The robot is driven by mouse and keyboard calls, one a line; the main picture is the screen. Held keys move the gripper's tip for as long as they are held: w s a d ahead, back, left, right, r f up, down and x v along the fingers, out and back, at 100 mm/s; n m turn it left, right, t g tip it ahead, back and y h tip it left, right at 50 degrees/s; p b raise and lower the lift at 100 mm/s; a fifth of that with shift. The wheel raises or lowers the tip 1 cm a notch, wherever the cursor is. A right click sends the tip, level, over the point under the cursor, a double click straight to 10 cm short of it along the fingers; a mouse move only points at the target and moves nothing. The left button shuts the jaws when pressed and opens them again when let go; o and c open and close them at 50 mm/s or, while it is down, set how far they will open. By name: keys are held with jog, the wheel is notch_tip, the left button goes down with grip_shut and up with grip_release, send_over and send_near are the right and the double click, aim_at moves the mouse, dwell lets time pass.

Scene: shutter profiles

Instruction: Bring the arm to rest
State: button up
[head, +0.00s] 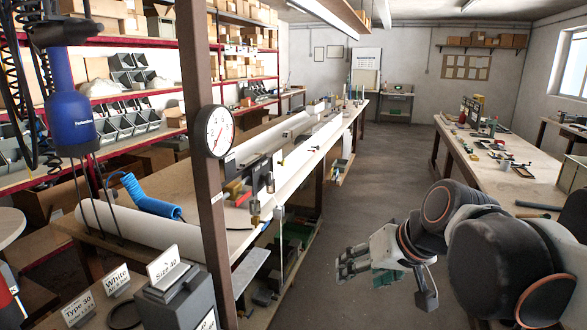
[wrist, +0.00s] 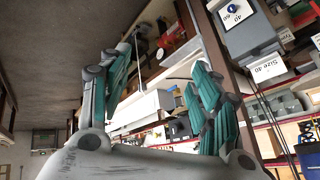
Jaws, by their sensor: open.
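My arm (head: 500,245) reaches in from the right side of the head view, over the aisle floor. My gripper (head: 345,266) is at its left end, in the air between the two long benches and apart from both. In the wrist view my gripper (wrist: 165,60) shows its two teal-padded fingers spread apart with nothing between them. The wrist view is turned on its side and looks toward the left bench and the shelving.
The left workbench (head: 165,185) bears long white profiles and a blue coiled hose (head: 150,200). A brown post (head: 205,120) with a gauge (head: 214,131) stands before it. The right workbench (head: 480,165) bears tools. The aisle floor (head: 375,175) is clear.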

jog(key=s+d+f+h, duration=0.2)
jog(key=s+d+f, duration=0.1)
jog(key=s, duration=0.3)
jog(key=s+d+f+h, duration=0.1)
jog(key=s+d+f, duration=0.2)
jog(key=s, duration=0.3)
jog(key=shift+s+d+f+t+h+b, duration=0.25)
jog(key=shift+d+f+t+h+b, duration=0.15)
jog(key=shift+f, duration=0.45)
